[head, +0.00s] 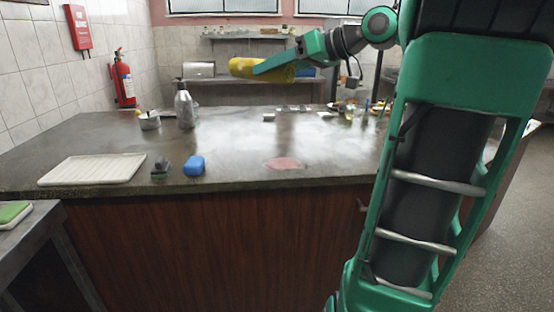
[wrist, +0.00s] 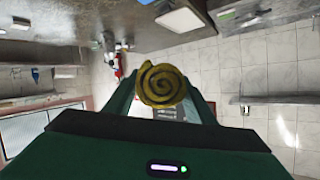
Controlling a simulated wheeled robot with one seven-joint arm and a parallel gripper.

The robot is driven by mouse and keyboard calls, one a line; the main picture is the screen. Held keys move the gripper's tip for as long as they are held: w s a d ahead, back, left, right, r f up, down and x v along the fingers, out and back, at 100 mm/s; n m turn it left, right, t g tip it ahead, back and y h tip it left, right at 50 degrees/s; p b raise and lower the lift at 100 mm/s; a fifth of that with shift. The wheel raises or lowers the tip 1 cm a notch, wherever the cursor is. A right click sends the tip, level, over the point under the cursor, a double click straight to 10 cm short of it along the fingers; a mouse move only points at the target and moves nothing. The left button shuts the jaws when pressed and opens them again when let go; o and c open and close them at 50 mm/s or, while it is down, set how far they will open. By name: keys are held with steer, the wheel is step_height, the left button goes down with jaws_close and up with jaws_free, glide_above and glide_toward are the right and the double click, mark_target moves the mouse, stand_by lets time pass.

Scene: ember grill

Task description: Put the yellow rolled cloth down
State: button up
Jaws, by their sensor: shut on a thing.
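The yellow rolled cloth (head: 262,69) is held in the air above the far part of the dark counter (head: 110,138) in the head view. In the wrist view the end of the cloth (wrist: 162,85) shows as a spiral between the fingers. My gripper (head: 272,66) is shut on the cloth, with a green finger across its side. The cloth lies roughly level and sticks out to the left of the finger. It touches nothing but my gripper, as far as I can see.
A reddish flat patch (head: 285,163) lies near the front edge. Small items crowd the back right. The counter's middle is mostly clear.

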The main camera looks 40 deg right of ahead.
mark_target(319, 165)
steer(key=shift+w+a, duration=0.3)
steer(key=shift+a, duration=0.05)
steer(key=w+d+f+m+h, duration=0.2)
steer(key=w+d+f, duration=0.3)
steer(key=d+f, duration=0.4)
steer(key=w+d+f+m+t+h, duration=0.1)
steer(key=w+d+f+m+h, duration=0.2)
steer(key=d+f, duration=0.5)
step_height(319, 165, down, 7)
steer(key=shift+w+d+m+h, duration=0.35)
steer(key=shift+w+h, duration=0.35)
steer(key=shift+w, duration=0.55)
steer(key=shift+o, duration=0.2)
steer(key=s+d+f, duration=0.1)
steer(key=d+f, duration=0.1)
steer(key=d, duration=0.1)
steer(key=s+d+f, duration=0.1)
steer(key=d+f, duration=0.1)
steer(key=d, duration=0.2)
steer(key=s+d+f, duration=0.1)
steer(key=d+f, duration=0.1)
steer(key=d, duration=0.2)
steer(key=shift+s+f, duration=0.1)
steer(key=shift+f, duration=2.3)
steer(key=shift+f, duration=0.15)
steer(key=o, duration=0.8)
